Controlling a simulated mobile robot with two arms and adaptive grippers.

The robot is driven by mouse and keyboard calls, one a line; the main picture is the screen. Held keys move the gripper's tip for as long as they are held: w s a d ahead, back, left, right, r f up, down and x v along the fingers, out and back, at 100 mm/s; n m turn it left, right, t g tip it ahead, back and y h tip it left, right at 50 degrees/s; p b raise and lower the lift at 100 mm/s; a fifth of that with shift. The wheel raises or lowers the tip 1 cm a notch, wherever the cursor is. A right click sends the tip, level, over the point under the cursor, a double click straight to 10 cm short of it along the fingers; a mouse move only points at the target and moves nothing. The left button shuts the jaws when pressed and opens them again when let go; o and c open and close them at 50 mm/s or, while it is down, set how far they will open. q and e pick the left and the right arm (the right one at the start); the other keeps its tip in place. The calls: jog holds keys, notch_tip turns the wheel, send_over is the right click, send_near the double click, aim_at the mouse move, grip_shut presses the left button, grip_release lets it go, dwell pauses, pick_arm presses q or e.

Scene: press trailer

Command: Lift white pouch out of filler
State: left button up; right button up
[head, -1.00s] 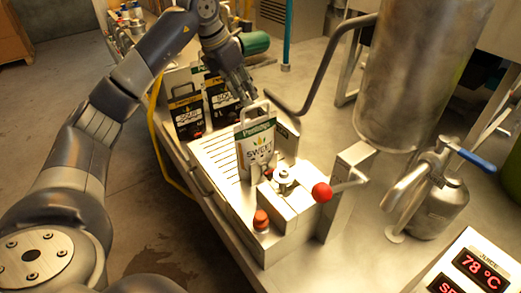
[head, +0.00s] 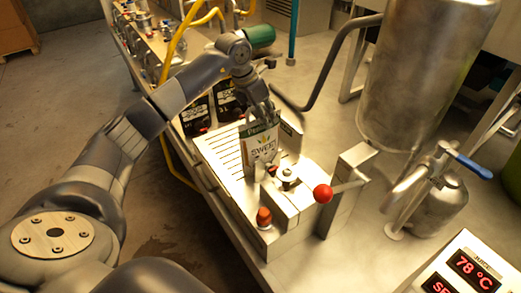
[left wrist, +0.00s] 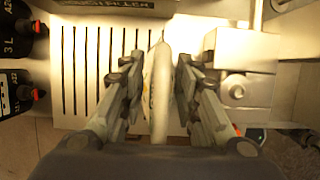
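The white pouch (head: 262,148), with a green band and "SWEET" lettering, stands upright in the metal filler (head: 222,150), beside its clamp block. My left gripper (head: 260,114) is at the pouch's top and hides its handle in the head view. In the left wrist view the open fingers (left wrist: 157,75) stand on either side of the white pouch (left wrist: 160,95), which shows edge-on between them. A narrow gap shows on each side. My right gripper is not in view.
Dark pouches (head: 196,114) stand behind the filler's slotted plate. A red-knobbed lever (head: 322,194) and a red-capped fitting (head: 264,216) are at the filler's front. A steel tank (head: 425,75) and a blue-handled valve (head: 465,163) stand to the right.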

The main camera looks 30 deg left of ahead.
pick_arm(q)
grip_shut()
jog(key=shift+w+r, duration=0.15)
jog(key=shift+r, duration=0.1)
jog(key=shift+f, duration=0.1)
jog(key=shift+w+a+r, duration=0.1)
jog(key=shift+w+r, duration=0.05)
jog(key=shift+r, duration=0.4)
notch_tip(320, 180, up, 17)
jog(key=b, duration=0.3)
jog(key=shift+f, duration=0.1)
